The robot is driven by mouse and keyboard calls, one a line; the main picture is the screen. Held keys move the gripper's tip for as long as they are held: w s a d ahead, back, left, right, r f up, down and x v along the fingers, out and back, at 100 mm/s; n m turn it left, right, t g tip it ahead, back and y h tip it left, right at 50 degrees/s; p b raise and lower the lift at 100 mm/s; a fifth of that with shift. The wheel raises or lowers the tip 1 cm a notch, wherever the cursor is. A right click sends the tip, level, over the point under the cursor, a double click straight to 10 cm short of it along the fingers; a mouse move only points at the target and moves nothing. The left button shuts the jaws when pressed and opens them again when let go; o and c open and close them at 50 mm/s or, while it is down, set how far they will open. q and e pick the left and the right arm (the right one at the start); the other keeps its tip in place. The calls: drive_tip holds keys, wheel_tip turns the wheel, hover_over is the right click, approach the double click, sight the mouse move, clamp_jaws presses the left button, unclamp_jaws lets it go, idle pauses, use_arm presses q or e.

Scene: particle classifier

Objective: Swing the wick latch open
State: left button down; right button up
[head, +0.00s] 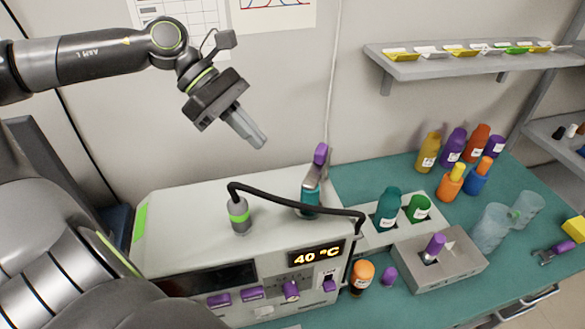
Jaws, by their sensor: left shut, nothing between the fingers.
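The particle classifier (175,205) is a white box with a "40 °C" display on its front. On its top right stands a metal lever with a purple tip (321,154), likely the wick latch. It stands upright, leaning slightly, over a teal part (310,203) set in the top. I cannot tell clearly whether it is closed. My left gripper (258,139) is shut and empty. It hangs above and behind the box, up and left of the purple tip and apart from it. My right gripper is not in view.
A black hose arches over the top from a grey-green fitting (239,215) to the right edge. Several bottles, a grey block (445,275) and clear beakers (490,230) stand on the teal bench to the right. A shelf (470,62) juts from the wall above.

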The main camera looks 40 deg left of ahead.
sight(318, 160)
use_arm(q)
drive_tip(key=shift+x, duration=2.25)
drive_tip(key=shift+w+d+p, duration=0.25)
drive_tip(key=shift+d+p, duration=0.35)
drive_tip(key=shift+d, duration=0.4)
drive_tip(key=shift+w+d+p, duration=0.25)
drive_tip(key=shift+d+p, duration=0.3)
drive_tip(key=shift+d, duration=0.45)
